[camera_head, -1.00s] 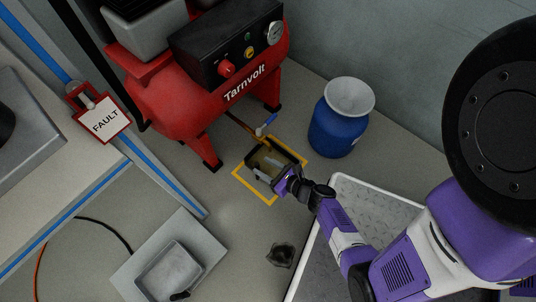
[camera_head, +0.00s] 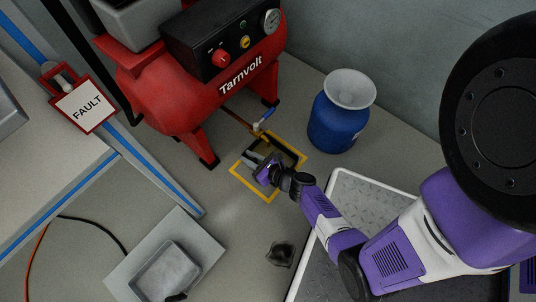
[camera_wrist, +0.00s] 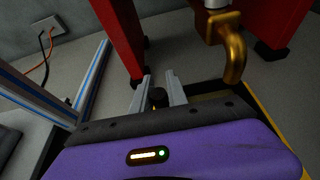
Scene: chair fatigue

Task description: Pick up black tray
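The black tray (camera_head: 288,152) sits on the floor inside a yellow outline, below the red compressor. It looks like an open box with a brownish inside. My gripper (camera_head: 250,160) is over the tray and hides its near part. In the wrist view, the two grey fingers (camera_wrist: 159,92) are apart, so the gripper is open. A small dark knob shows between them; I cannot tell what it belongs to. I cannot tell whether the fingers touch the tray.
The red compressor (camera_head: 190,95) stands behind, with a brass drain pipe (camera_wrist: 233,50) and blue-handled valve (camera_head: 265,118) over the tray. A blue drum (camera_head: 336,128) stands to the right. A grey basin (camera_head: 165,268) is at lower left, and a dark scrap (camera_head: 280,254) lies on the floor.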

